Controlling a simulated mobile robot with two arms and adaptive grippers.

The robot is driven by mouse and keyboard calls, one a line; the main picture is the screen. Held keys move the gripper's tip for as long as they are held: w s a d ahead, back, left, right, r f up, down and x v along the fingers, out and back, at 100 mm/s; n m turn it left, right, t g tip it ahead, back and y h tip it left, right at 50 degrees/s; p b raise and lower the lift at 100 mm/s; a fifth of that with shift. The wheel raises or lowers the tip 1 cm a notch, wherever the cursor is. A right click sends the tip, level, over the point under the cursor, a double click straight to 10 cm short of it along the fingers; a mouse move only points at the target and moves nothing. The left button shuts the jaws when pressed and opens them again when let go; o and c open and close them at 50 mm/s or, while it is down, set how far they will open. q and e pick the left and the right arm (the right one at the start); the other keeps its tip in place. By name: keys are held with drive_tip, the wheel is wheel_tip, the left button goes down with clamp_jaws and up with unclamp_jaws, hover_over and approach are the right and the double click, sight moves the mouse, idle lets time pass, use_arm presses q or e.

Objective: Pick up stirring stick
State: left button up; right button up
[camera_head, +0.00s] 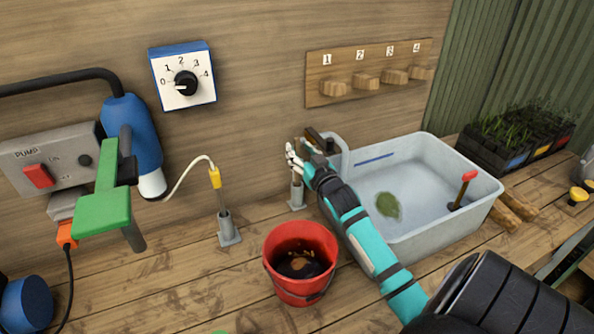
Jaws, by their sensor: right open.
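My right gripper (303,153) is open at the back wall, left of the grey tub (472,213). It is above a small grey stand (297,196), and its arm crosses the tub's left side. A dark brown piece shows beside the fingers; I cannot tell whether it is a stick or what it touches. A red-handled rod (465,183) leans in the right part of the tub, apart from the gripper. I cannot tell whether this rod is the stirring stick. My left gripper is not in view.
A second grey stand (228,231) holds a yellow-tipped probe (215,178). A green leaf (387,205) is in the tub. Numbered pegs (340,88) are on the wall. Plant trays (528,130) stand at the right.

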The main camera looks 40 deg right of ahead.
drive_tip(key=shift+w+d, duration=0.1)
drive_tip(key=shift+w, duration=0.25)
clamp_jaws()
